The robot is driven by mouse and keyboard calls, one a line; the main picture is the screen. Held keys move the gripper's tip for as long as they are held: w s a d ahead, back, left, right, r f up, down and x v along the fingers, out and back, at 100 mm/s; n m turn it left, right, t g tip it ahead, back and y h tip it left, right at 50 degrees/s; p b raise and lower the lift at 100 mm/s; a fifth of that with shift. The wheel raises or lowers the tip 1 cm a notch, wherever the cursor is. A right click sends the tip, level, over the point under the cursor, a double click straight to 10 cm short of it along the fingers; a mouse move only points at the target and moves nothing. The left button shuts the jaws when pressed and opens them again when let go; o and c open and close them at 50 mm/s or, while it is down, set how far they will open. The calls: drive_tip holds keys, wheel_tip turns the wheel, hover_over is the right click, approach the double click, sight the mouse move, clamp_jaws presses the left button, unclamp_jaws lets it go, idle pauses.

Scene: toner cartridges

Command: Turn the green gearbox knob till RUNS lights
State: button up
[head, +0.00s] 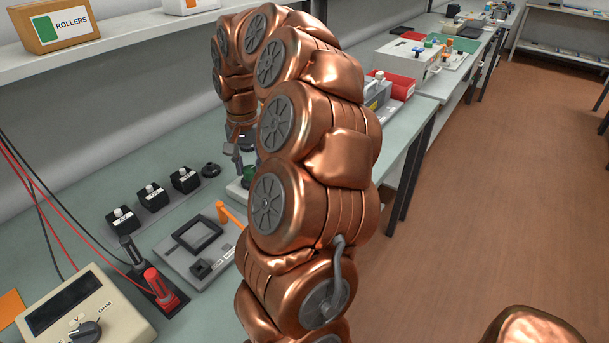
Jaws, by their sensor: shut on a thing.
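The green knob (249,173) shows in the head view just left of my copper arm, on a pale gearbox base (236,190) on the bench. My gripper (243,164) comes down from above and is shut on the knob. My arm hides the right side of the gearbox and part of the gripper. I see no RUNS label or lamp, so I cannot tell whether it is lit.
Several black boxes with pale knobs (152,196) and a black round part (211,170) stand left of the gearbox. A grey fixture with an orange handle (230,215), probe holder (157,290) and meter (85,315) are nearer. A ROLLERS box (58,25) is on the shelf.

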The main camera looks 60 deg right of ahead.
drive_tip(key=shift+m+b, duration=0.5)
drive_tip(key=shift+m, duration=0.1)
drive_tip(key=shift+f+m+b, duration=0.15)
drive_tip(key=shift+m+b, duration=0.55)
drive_tip(key=shift+b, duration=0.25)
drive_tip(key=shift+m+b, duration=2.3)
drive_tip(key=shift+b, duration=0.05)
drive_tip(key=shift+m+b, duration=0.3)
drive_tip(key=shift+m, duration=0.1)
drive_tip(key=shift+m+b, duration=1.2)
drive_tip(key=shift+m, duration=0.4)
drive_tip(key=shift+m+b, duration=0.75)
drive_tip(key=shift+m, duration=1.15)
drive_tip(key=o, duration=0.9)
